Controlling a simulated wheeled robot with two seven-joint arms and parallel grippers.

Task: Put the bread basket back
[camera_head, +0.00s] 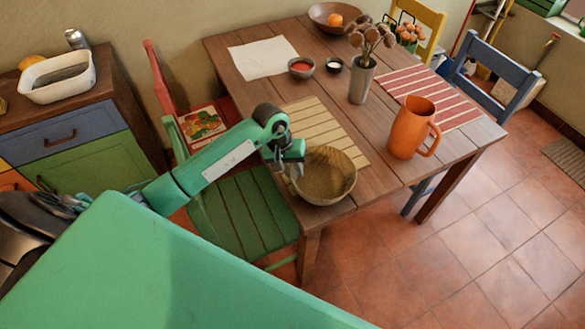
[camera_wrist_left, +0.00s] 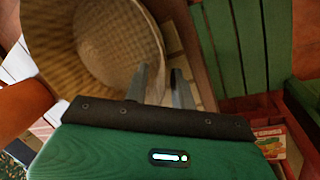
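The bread basket (camera_head: 327,178) is a round woven tan bowl on the near corner of the wooden table, beside the table's left edge. In the left wrist view the basket (camera_wrist_left: 105,45) fills the upper left, its hollow facing the camera. My left gripper (camera_head: 292,165) is at the basket's left rim. In the left wrist view its two fingers (camera_wrist_left: 160,68) stand apart, one over the basket's inside and one outside the rim. I cannot tell whether they touch it. My right gripper is not in view.
The table (camera_head: 400,178) also holds an orange jug (camera_head: 408,130), a metal vase (camera_head: 361,82), small bowls, a striped red mat and a slatted yellow mat (camera_head: 318,125). A green chair (camera_head: 240,212) stands below my left arm. A sideboard (camera_head: 90,150) with a white dish (camera_head: 57,90) is at left.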

